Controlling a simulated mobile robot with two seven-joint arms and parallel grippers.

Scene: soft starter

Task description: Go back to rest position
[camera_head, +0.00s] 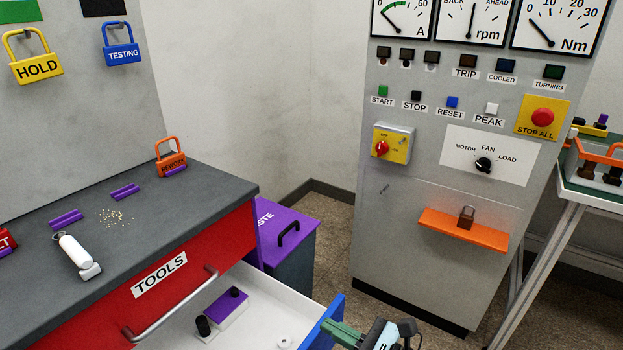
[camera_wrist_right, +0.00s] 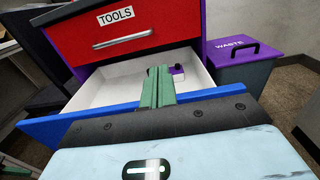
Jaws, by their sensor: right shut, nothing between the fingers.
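My right gripper (camera_head: 345,333) shows at the bottom of the head view, beside the blue front (camera_head: 326,322) of an open drawer. Its green fingers are together and empty. In the right wrist view the shut green fingers (camera_wrist_right: 158,86) point toward the open drawer, with the blue front (camera_wrist_right: 60,125) beneath them in the picture. I cannot tell whether they touch the drawer. My left gripper is in neither view.
The open drawer's white inside (camera_head: 262,318) holds a purple block (camera_head: 226,308). The red TOOLS drawer (camera_head: 165,275) above is shut. A purple-lidded waste bin (camera_head: 290,232) stands behind. The grey control cabinet (camera_head: 385,245) is to the right, with bare floor (camera_head: 325,255) between.

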